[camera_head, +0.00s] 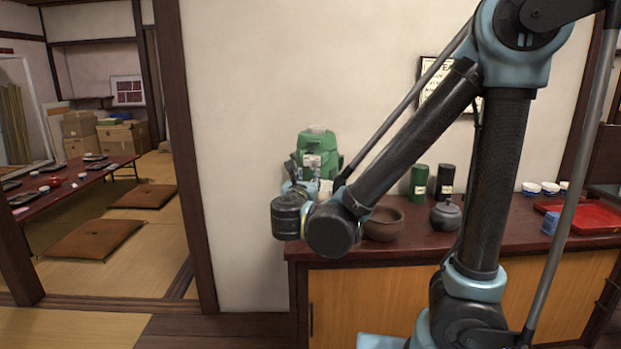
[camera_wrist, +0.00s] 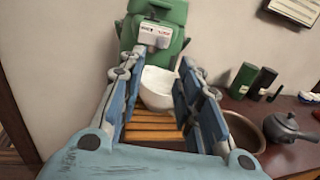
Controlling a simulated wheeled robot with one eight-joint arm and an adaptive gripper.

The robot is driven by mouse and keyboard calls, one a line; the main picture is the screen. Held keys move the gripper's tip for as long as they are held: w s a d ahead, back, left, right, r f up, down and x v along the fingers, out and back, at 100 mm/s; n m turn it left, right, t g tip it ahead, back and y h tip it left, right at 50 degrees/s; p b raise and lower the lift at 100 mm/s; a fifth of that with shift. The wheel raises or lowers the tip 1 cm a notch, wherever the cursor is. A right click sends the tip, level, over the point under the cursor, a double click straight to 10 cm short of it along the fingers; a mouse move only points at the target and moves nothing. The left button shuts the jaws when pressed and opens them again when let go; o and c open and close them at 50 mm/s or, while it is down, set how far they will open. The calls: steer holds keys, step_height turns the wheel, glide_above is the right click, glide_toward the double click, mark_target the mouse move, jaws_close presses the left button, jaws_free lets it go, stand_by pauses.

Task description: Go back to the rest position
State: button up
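My gripper (camera_head: 301,178) is at the left end of the counter, in front of a green dispenser (camera_head: 316,141). The wrist view shows the gripper (camera_wrist: 158,72) with its two blue fingers spread apart. A white cup (camera_wrist: 157,88) stands under the dispenser (camera_wrist: 161,18), beyond and between the fingers. The right finger overlaps the cup's edge in the picture; I cannot tell whether they touch. In the head view, the cup (camera_head: 325,187) is mostly hidden by my arm.
A slatted wooden stand (camera_wrist: 152,128) lies beneath the cup. To the right on the counter are a brown bowl (camera_head: 384,224), a dark teapot (camera_head: 446,214), green (camera_head: 418,181) and black (camera_head: 445,182) canisters, and a red tray (camera_head: 592,217). Open tatami floor (camera_head: 115,262) lies left.

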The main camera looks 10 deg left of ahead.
steer(key=shift+s, duration=0.3)
steer(key=shift+d, duration=0.1)
steer(key=w+d+f+m+g+h, duration=0.2)
steer(key=d+m, duration=0.2)
steer(key=d, duration=0.3)
steer(key=w+d+f+m+g+h, duration=0.1)
steer(key=w+d+f+m+g, duration=0.1)
steer(key=d+m, duration=0.2)
steer(key=w+d+f+m+g+h, duration=0.2)
steer(key=d+f+m, duration=0.1)
steer(key=d, duration=0.7)
steer(key=shift+w+d+f+m+g+h, duration=0.1)
steer(key=shift+w+d+m+g+h, duration=0.2)
steer(key=shift+m, duration=0.2)
steer(key=s+d+f+m+g, duration=0.4)
steer(key=s+d+m, duration=0.1)
steer(key=d+m, duration=0.25)
steer(key=s+d+f+m+g, duration=0.35)
steer(key=d+m, duration=0.25)
steer(key=d, duration=0.2)
steer(key=s+f+m+g+y, duration=0.1)
steer(key=s+f+m+y, duration=0.3)
steer(key=s+m, duration=0.5)
steer(key=shift+s+d+f+m+g+y, duration=0.2)
steer(key=shift+s+m+g+y, duration=0.15)
steer(key=shift+m, duration=0.6)
